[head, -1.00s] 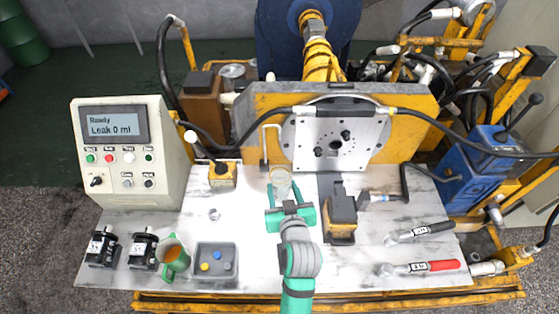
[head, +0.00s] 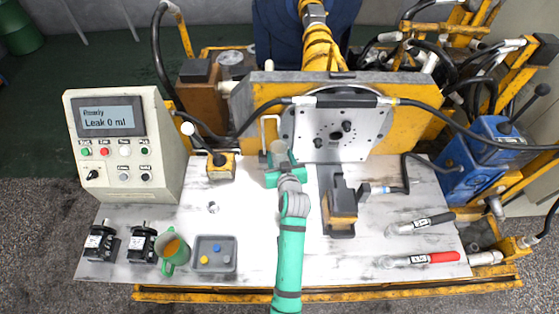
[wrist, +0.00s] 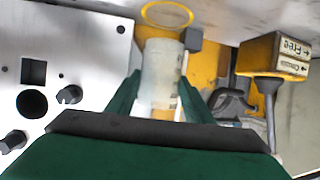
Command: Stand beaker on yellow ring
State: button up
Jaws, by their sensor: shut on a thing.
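The clear beaker (head: 278,148) is held between the fingers of my gripper (head: 280,166), near the back of the table in front of the metal plate. In the wrist view, which looks upside down, the beaker (wrist: 160,75) sits upright between the two green fingers (wrist: 158,100). The yellow ring (wrist: 167,14) lies on the table just past the beaker's base end in that view. I cannot tell whether the beaker touches it. In the head view I cannot make out the ring behind the beaker and gripper.
A lever box (head: 221,168) is to the left and a black-and-yellow block (head: 341,205) to the right. A grey tray (head: 214,269) and green mug (head: 174,256) are at the front left.

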jog(key=shift+w+f, duration=0.6)
jog(key=shift+f, duration=0.1)
jog(key=shift+w+f, duration=0.15)
jog(key=shift+f, duration=1.5)
jog(key=shift+f, duration=0.15)
jog(key=o, duration=0.9)
jog(key=shift+c, duration=0.2)
